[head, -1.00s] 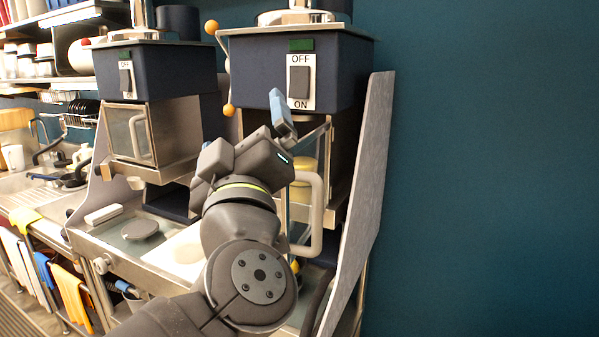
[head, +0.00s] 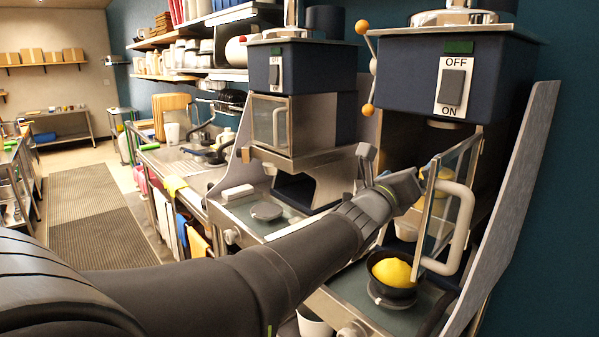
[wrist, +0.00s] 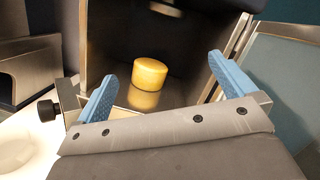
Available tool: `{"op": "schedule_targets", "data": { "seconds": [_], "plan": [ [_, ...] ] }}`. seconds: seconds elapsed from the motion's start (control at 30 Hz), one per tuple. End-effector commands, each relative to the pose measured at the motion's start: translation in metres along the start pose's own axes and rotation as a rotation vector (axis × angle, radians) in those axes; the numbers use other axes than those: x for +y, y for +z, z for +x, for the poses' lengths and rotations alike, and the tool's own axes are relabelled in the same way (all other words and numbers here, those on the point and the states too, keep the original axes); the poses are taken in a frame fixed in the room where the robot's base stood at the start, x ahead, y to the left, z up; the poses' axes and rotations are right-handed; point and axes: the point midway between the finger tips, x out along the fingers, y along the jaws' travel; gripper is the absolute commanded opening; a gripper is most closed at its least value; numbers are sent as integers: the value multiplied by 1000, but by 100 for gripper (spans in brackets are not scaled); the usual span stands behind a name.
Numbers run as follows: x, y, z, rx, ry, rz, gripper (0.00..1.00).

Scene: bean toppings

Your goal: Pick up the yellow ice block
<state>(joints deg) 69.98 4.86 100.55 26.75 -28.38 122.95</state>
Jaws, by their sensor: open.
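The yellow ice block (wrist: 150,73) is a short, round-edged cylinder. It stands upright on a shiny metal floor inside the machine, with its reflection below it in the wrist view. My gripper (wrist: 162,70) is open and empty, its two blue fingers apart. The block shows between the fingers but lies farther in, apart from them. In the head view, my wrist reaches to the front of the right machine (head: 455,70), by its open glass door (head: 452,195). The fingertips are largely hidden there, and the block is mostly hidden behind the door and my wrist.
The door's thick pale handle (head: 460,230) stands close right of my wrist. Below is a dark bowl (head: 385,292) with a yellow mound (head: 392,271). A second machine (head: 300,70) stands left. A grey side panel (head: 515,190) bounds the right.

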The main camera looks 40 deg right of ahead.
Motion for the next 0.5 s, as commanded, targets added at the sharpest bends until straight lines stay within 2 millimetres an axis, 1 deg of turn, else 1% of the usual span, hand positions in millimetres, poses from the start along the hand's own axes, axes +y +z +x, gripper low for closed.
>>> {"op": "schedule_targets", "data": {
  "seconds": [0.03, 0.1, 0.2, 0.3, 0.37, 0.5],
  "plan": [
    [10, -13, 3, 42, 15, 118, 100],
    [20, -28, 6, 91, 26, 269, 100],
    [31, -42, 8, 143, 30, 426, 100],
    [37, -49, 9, 170, 30, 512, 100],
    [38, -52, 12, 178, 29, 534, 100],
    [40, -55, 27, 181, 29, 541, 100]
  ]
}}
